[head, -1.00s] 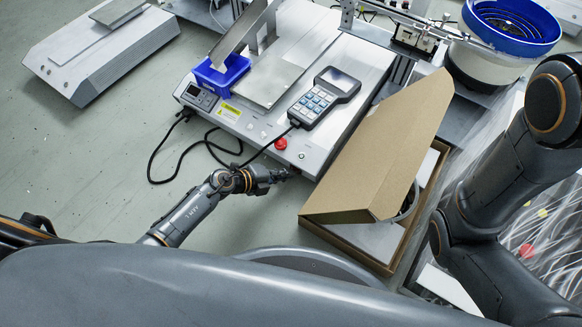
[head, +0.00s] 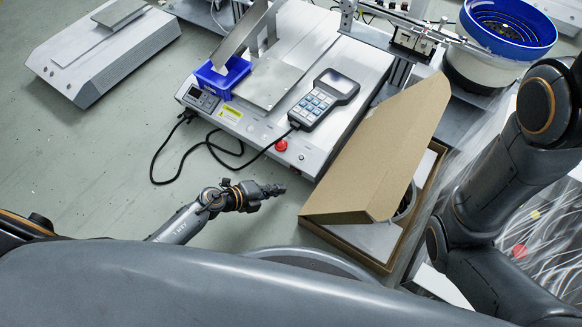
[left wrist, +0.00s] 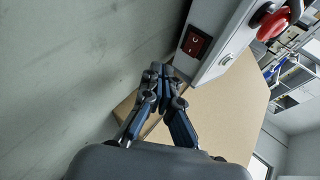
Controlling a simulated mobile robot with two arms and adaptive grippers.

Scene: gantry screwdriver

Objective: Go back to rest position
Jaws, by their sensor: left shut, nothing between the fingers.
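My left gripper (head: 272,190) is shut and empty. In the head view it hangs over the floor, in front of the grey machine (head: 335,60) and apart from it. In the left wrist view its fingertips (left wrist: 161,70) are together, just below and left of a red power switch (left wrist: 196,42) on the machine's front. A red emergency button (left wrist: 272,24) stands to the right of the switch; it also shows in the head view (head: 281,145). My right arm shows at the right of the head view, but its gripper is out of sight.
An open cardboard box (head: 385,150) stands right of my left gripper. A handheld keypad (head: 322,98) and a blue bin (head: 222,76) are on the machine. A black cable (head: 200,145) loops over the floor. A blue bowl feeder (head: 508,25) is at back right.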

